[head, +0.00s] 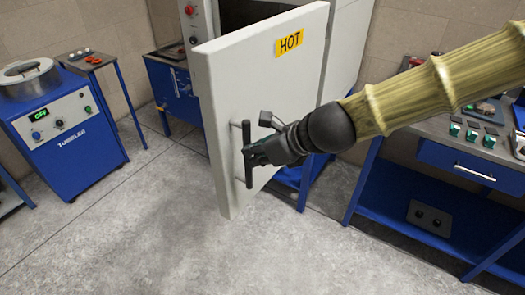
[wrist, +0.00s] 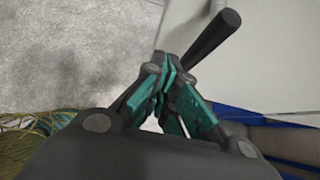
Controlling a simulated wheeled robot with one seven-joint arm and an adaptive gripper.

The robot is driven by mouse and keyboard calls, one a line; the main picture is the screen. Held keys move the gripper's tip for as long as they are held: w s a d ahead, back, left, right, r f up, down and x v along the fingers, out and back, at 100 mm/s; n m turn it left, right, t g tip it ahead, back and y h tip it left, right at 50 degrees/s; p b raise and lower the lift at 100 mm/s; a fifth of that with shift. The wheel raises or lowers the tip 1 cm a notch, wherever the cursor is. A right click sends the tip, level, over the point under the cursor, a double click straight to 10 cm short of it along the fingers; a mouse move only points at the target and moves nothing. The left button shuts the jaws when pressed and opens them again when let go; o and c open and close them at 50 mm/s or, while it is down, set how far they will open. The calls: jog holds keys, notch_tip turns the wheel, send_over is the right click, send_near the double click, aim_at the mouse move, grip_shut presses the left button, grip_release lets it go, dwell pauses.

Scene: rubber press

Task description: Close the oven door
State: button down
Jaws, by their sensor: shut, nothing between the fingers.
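The oven door (head: 225,95) is a thick white panel with a yellow "HOT" label, standing open in the head view. Its dark bar handle (head: 247,140) runs upright on the door's face. The white oven body (head: 345,45) is behind the door, with a dark opening at the top. My gripper (head: 253,154) is at the handle, its fingers beside or over the bar. In the wrist view the teal-padded fingers of my gripper (wrist: 165,90) are together, and the dark handle (wrist: 212,38) passes just beyond the tips. Whether they touch it is unclear.
A blue tumbler machine (head: 70,135) stands at the left, with a small blue side table (head: 90,62) behind it. A blue workbench (head: 440,160) with a drawer is at the right. The grey concrete floor (head: 130,240) is clear in front of the door.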

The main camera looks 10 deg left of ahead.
aim_at(224, 155)
jog(key=shift+w+a+f+p, duration=0.3)
jog(key=shift+w+a+f, duration=0.1)
jog(key=shift+a, duration=0.55)
jog(key=shift+w+a+f+p, duration=0.25)
jog(key=shift+w+a, duration=0.1)
jog(key=shift+a, duration=0.65)
jog(key=shift+w+a+f+p, duration=0.3)
jog(key=shift+w+a+f, duration=0.1)
jog(key=shift+a, duration=0.55)
jog(key=shift+a, duration=0.15)
